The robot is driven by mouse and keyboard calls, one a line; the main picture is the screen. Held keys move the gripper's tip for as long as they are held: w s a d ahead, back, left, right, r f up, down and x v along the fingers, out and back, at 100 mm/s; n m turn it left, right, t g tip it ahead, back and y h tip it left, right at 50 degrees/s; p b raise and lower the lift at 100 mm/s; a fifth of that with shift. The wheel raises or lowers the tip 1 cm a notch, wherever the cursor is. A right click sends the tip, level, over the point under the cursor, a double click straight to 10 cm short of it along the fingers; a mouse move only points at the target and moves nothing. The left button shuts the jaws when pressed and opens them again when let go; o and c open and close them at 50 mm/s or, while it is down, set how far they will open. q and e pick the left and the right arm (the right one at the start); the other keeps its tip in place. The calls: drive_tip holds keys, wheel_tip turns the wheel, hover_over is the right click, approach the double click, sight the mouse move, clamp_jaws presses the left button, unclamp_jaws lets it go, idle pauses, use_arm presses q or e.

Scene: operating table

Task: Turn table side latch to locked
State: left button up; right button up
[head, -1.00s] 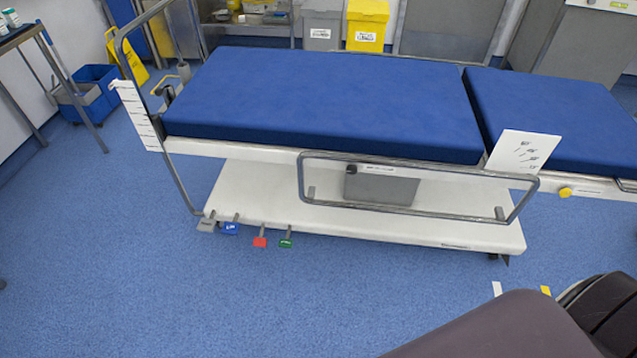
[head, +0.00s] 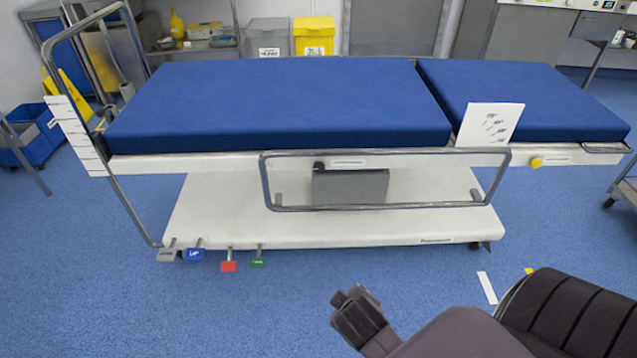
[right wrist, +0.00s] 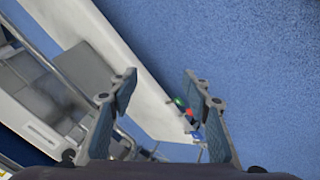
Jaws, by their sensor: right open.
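The operating table has a blue mattress (head: 280,105) on a white frame, with a metal side rail (head: 385,206) along its near side. On the side frame, a small dark latch-like part (head: 318,165) sits beside a white label (head: 348,163); its lock position is too small to read. A yellow knob (head: 536,162) is farther right on the frame. My right gripper (head: 352,306) is in front of the table, low in the head view, apart from it. In the right wrist view its fingers (right wrist: 160,85) are spread and empty. My left gripper is out of view.
Grey, blue, red (head: 228,266) and green (head: 258,262) pedals stick out at the base's left. A white card (head: 489,124) stands at the right part of the mattress. A trolley (head: 625,180) is at the right edge.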

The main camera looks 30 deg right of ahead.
sight(319, 169)
drive_tip(key=w+d+r+n+t+h+b, duration=0.1)
drive_tip(key=w+d+r+n+t+h, duration=0.4)
drive_tip(key=w+d+r+n+h, duration=0.65)
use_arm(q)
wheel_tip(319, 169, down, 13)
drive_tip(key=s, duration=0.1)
use_arm(e)
drive_tip(key=w+n+t+y, duration=0.1)
drive_tip(key=w+n+y, duration=0.1)
drive_tip(key=w+n, duration=0.2)
drive_tip(key=w+n+t+y+b, duration=0.1)
drive_tip(key=w+n+t+y, duration=0.1)
drive_tip(key=w+n, duration=0.3)
drive_tip(key=w+n+t+y, duration=0.2)
drive_tip(key=w+n, duration=0.3)
drive_tip(key=w, duration=0.5)
drive_tip(key=shift+w+d+r+n, duration=0.25)
drive_tip(key=shift+w+d, duration=0.1)
drive_tip(key=shift+w, duration=0.05)
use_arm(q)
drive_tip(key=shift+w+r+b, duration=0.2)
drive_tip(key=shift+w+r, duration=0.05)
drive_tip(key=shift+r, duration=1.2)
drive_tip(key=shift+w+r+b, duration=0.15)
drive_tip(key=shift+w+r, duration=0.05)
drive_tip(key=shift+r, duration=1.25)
use_arm(e)
drive_tip(key=shift+x, duration=0.85)
drive_tip(key=shift+c, duration=0.4)
drive_tip(key=c, duration=1.1)
